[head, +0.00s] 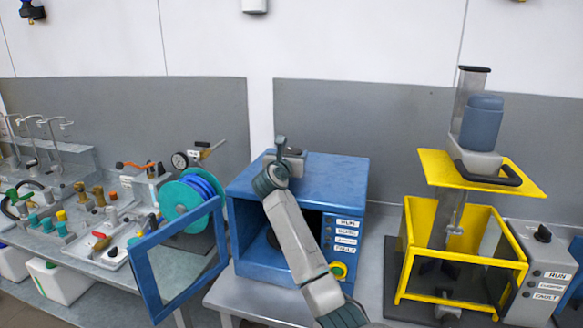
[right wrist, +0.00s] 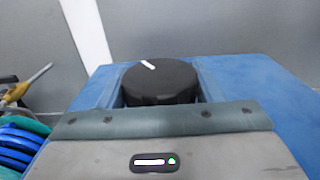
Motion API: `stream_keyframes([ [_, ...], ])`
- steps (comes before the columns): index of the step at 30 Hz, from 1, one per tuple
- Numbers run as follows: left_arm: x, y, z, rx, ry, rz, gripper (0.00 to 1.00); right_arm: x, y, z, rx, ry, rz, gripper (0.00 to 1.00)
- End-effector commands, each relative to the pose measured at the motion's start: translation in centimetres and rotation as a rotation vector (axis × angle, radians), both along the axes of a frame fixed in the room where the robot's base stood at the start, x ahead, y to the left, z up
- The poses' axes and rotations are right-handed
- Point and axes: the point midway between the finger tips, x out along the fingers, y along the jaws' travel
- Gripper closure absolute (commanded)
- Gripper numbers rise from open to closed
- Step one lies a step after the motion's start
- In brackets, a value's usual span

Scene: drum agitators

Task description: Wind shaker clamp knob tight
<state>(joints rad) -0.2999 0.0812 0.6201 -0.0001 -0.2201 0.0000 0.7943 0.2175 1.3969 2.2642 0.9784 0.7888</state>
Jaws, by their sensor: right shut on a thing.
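The clamp knob (right wrist: 160,82) is a round black knob with a white mark on its top, seen in the right wrist view above the top of the blue shaker box (head: 330,176). My right gripper (head: 284,152) is over the top of this box in the head view. It is shut on the knob, with the knob between its fingers in the right wrist view. The fingers hide part of the knob's sides, and its lower part and shaft are hidden. In the head view my arm crosses the front of the box. My left gripper is not in view.
The box's blue-framed door (head: 151,278) stands open to the left. A hose reel (head: 186,208) and a bench with several valves and fittings are further left. A yellow guarded machine (head: 483,172) stands to the right, with a grey control box (head: 541,262) beside it.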

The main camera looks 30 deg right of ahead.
Motion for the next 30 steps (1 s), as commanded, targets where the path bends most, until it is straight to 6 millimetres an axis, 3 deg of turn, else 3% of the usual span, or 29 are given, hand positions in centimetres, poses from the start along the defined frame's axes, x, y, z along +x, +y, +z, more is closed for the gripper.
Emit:
stream_keyframes([
  [3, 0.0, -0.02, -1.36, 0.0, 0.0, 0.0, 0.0, 0.03, 0.08, -0.29, 0.001, -0.001, -0.049, 0.63],
  [15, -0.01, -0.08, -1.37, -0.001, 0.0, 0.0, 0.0, -0.08, 0.03, 0.03, 0.0, 0.0, -0.072, 0.63],
  [16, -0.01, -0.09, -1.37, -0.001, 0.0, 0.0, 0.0, -0.08, 0.03, 0.02, 0.001, 0.001, -0.072, 0.37],
  [19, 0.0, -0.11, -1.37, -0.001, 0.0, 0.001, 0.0, -0.08, 0.03, 0.03, 0.0, 0.0, -0.072, 0.19],
  [30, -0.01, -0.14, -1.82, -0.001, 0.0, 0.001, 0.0, -0.41, 0.56, -0.15, 0.001, -0.002, -0.071, 0.19],
])
